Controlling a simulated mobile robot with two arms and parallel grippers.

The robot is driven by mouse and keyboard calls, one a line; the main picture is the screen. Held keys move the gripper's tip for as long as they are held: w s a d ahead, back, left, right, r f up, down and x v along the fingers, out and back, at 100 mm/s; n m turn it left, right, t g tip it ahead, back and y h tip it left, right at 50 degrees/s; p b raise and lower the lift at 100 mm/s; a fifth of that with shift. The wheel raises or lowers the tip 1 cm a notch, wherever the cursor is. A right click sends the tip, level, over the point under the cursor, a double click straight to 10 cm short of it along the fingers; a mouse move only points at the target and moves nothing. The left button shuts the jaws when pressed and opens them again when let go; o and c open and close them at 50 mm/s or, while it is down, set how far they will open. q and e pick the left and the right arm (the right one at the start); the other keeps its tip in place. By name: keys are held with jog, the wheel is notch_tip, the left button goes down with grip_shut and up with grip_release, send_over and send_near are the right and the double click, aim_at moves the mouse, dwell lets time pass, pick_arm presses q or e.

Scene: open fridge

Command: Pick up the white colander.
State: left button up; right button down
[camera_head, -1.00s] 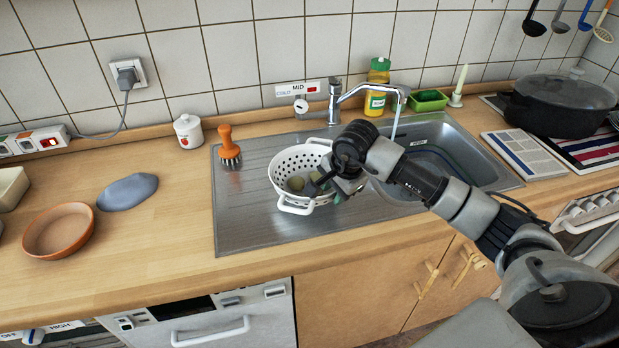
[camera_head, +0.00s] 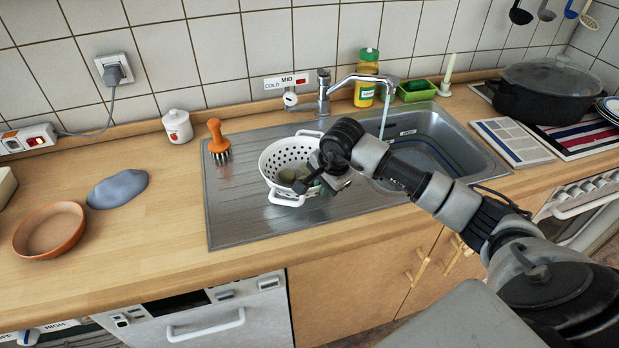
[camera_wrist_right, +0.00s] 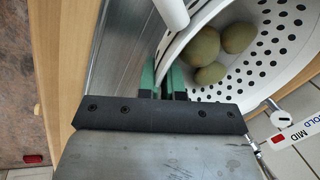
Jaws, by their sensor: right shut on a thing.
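The white colander (camera_head: 272,165) is over the drainboard left of the sink basin. It has round holes and two loop handles, and holds several greenish-brown round things (camera_head: 290,174). My right gripper (camera_head: 314,182) is at the colander's right near side. In the right wrist view, the green-padded fingers (camera_wrist_right: 164,80) are shut on the rim of the colander (camera_wrist_right: 285,68). I cannot tell whether its base touches the metal. The arm hides its right part. My left gripper is not in view.
The tap (camera_head: 352,82) runs into the sink basin (camera_head: 440,130) on the right. An orange brush (camera_head: 216,135) and a white jar (camera_head: 177,126) stand to the left. A black pot (camera_head: 555,95) is at the far right.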

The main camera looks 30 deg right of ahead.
jog(key=shift+r+b, duration=0.5)
jog(key=shift+r, duration=0.65)
jog(key=shift+d+r+b, duration=0.1)
jog(key=shift+r+b, duration=0.2)
jog(key=shift+r, duration=0.6)
jog(key=s+d+r+b, duration=0.1)
jog(key=d+r+b, duration=0.2)
jog(key=d+r, duration=0.4)
jog(key=shift+s+d, duration=0.4)
jog(key=shift+d, duration=1.8)
jog(key=shift+f, duration=0.15)
